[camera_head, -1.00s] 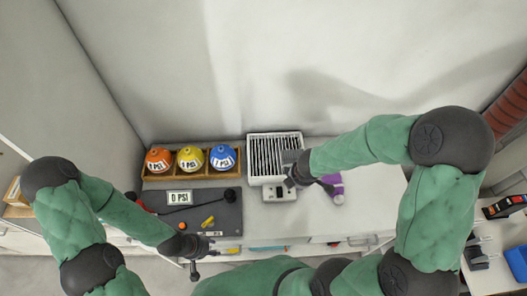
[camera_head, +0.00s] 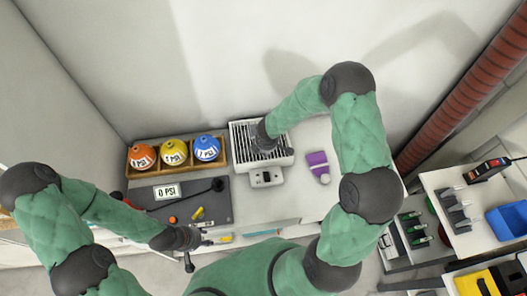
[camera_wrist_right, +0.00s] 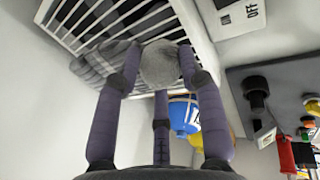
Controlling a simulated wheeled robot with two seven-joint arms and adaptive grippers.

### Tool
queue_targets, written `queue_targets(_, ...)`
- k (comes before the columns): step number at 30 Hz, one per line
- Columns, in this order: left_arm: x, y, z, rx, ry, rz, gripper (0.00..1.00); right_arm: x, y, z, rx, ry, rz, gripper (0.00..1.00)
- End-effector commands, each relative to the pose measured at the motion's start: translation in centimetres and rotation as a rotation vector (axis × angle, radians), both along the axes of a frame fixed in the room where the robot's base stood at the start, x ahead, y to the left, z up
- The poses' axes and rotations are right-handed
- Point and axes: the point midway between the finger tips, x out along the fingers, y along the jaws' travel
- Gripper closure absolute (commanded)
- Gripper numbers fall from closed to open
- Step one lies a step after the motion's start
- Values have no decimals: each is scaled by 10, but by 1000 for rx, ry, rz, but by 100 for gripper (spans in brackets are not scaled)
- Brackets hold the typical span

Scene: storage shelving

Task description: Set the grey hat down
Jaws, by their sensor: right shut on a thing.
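The grey hat (camera_wrist_right: 95,66) is knitted, with a round fluffy pompom (camera_wrist_right: 160,64). In the right wrist view my right gripper (camera_wrist_right: 160,72) is shut on the pompom, and the hat's body lies against the white slatted rack (camera_wrist_right: 75,15), partly hidden by a finger. In the head view my right gripper (camera_head: 266,143) is over the rack (camera_head: 281,159), and the hat is hard to make out there. My left gripper (camera_head: 198,246) is empty with its fingers spread, at the counter's front edge.
Orange, yellow and blue PSI-labelled balls (camera_head: 174,151) sit in a wooden tray left of the rack. A control box (camera_head: 266,178) is in front of it. A purple-and-white item (camera_head: 318,166) lies to the right. Bare counter shows (camera_head: 290,195).

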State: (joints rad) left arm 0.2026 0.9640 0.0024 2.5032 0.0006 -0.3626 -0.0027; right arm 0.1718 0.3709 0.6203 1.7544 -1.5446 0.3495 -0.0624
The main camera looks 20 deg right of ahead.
Motion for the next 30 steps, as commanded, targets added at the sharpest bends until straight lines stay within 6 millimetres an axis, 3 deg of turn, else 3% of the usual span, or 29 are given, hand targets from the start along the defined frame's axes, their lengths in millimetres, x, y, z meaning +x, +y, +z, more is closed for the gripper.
queue_targets(8, 0, 0, 0, 0, 0, 0, 60, 12, 1, -15, 0, 0, -1, 94)
queue_targets(15, 0, 0, -7, 0, 0, 0, 60, 11, 0, -43, 0, -1, -1, 94)
queue_targets(27, 0, 0, -10, 0, 0, 0, 60, 12, 1, -46, 0, -2, -1, 94)
queue_targets(28, 0, 0, -10, 0, 0, 0, 60, 11, 1, -46, 0, -1, -1, 58)
queue_targets(30, 0, 0, -9, 0, 0, 0, 60, 11, 1, -45, 0, -1, -1, 38)
